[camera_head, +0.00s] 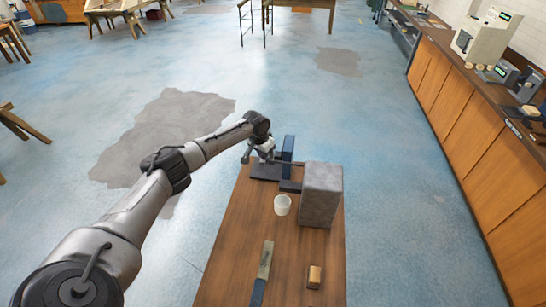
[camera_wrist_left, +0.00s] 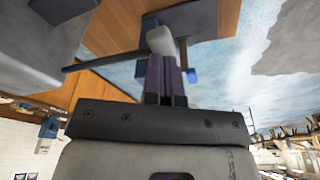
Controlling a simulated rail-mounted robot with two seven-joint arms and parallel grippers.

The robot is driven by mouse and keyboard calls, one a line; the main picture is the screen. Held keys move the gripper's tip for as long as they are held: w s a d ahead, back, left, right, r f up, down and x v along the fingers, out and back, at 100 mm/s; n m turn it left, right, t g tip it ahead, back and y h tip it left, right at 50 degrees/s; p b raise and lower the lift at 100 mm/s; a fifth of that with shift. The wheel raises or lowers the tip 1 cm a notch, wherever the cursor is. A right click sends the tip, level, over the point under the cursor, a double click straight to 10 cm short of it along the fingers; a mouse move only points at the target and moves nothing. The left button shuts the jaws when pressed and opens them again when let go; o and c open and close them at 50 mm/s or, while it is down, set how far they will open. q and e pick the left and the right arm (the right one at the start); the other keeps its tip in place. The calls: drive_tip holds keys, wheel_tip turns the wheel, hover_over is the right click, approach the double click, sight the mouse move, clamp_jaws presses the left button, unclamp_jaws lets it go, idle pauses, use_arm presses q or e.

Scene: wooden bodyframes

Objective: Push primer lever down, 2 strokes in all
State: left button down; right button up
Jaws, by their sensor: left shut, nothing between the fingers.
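The primer device is a blue upright (camera_head: 288,148) on a dark base (camera_head: 264,172) at the far end of the wooden bench. A thin dark rod, apparently the lever (camera_head: 287,163), runs beside it; it also shows in the left wrist view (camera_wrist_left: 100,61). My left gripper (camera_head: 265,155) is at the device, by the rod's left end. In the left wrist view its fingers (camera_wrist_left: 168,72) are shut and empty, close to a pale rounded end (camera_wrist_left: 160,40). I cannot tell whether they touch it. My right gripper is in no view.
A tall grey block (camera_head: 321,195) stands right of the device on the bench (camera_head: 234,240). A white cup (camera_head: 282,205), a flat file-like tool (camera_head: 264,265) and a small tan block (camera_head: 314,277) sit nearer. A wooden counter (camera_head: 480,140) runs along the right; open floor lies between.

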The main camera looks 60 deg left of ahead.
use_arm(q)
drive_tip(key=shift+f+b, duration=0.6)
drive_tip(key=shift+f, duration=0.7)
drive_tip(key=shift+r, duration=0.2)
wheel_tip(320, 180, up, 2)
drive_tip(key=p, duration=0.2)
drive_tip(key=shift+p, duration=0.3)
wheel_tip(320, 180, up, 5)
drive_tip(key=p, duration=0.5)
drive_tip(key=shift+f, duration=0.35)
